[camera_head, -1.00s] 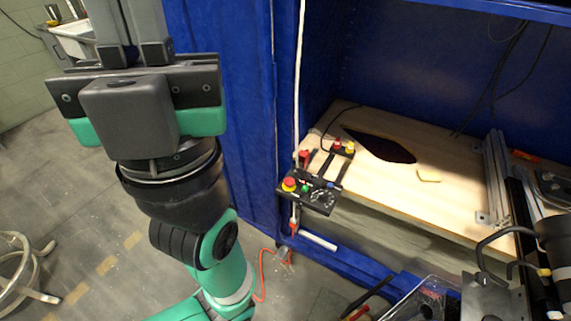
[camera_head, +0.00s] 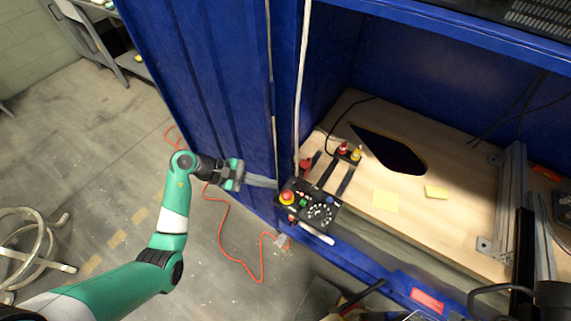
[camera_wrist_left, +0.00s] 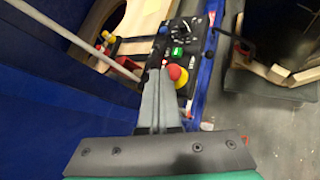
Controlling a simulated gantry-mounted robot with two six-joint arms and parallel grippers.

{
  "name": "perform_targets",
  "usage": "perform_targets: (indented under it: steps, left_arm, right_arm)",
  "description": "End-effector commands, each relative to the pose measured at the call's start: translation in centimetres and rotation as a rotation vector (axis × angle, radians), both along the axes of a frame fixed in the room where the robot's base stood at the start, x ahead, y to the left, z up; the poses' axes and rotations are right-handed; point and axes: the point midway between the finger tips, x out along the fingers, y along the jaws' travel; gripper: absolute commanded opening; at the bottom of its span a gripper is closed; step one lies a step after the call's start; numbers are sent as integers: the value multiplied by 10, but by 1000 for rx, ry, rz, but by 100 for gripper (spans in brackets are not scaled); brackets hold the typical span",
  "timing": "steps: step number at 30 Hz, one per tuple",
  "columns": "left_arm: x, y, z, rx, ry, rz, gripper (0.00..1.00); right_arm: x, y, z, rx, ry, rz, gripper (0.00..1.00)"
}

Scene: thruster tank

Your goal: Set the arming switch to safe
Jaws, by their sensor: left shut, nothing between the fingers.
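A black control panel (camera_head: 318,208) sits at the front left corner of the wooden bench. It carries a red and yellow mushroom button (camera_head: 287,198), a green button and several small controls and markings. In the left wrist view the panel (camera_wrist_left: 188,40) shows with the mushroom button (camera_wrist_left: 177,76) close to my fingertips. I cannot tell which control is the arming switch. My left gripper (camera_head: 275,184) is shut and empty, its fingers pointing at the panel's left side. In the left wrist view the gripper (camera_wrist_left: 160,74) overlaps the panel's edge; contact cannot be told. My right gripper is not in view.
Blue cabinet walls (camera_head: 215,100) stand behind and beside my left arm. A white vertical pipe (camera_head: 301,80) runs close to the panel. The wooden bench (camera_head: 400,230) has a dark cutout and yellow notes (camera_head: 386,202). An orange cable (camera_head: 228,257) lies on the floor.

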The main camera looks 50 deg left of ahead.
Motion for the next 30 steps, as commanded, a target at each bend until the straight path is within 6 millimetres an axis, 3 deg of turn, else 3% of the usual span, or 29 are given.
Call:
perform_targets:
  steps: [1, 3, 9, 20, 30]
  left_arm:
    - [-19, 22, -5, -32, 47, 78, 0]
    - [-37, 41, -11, -63, 68, 149, 0]
    - [-54, 65, -13, -78, 74, 228, 0]
    - [-51, 64, -15, -77, 70, 227, 0]
    - [-8, 39, -49, -77, 70, 221, 0]
  right_arm:
    - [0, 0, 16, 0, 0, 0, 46]
    - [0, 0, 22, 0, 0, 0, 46]
    - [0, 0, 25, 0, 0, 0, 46]
    - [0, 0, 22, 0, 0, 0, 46]
    - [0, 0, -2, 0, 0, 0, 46]
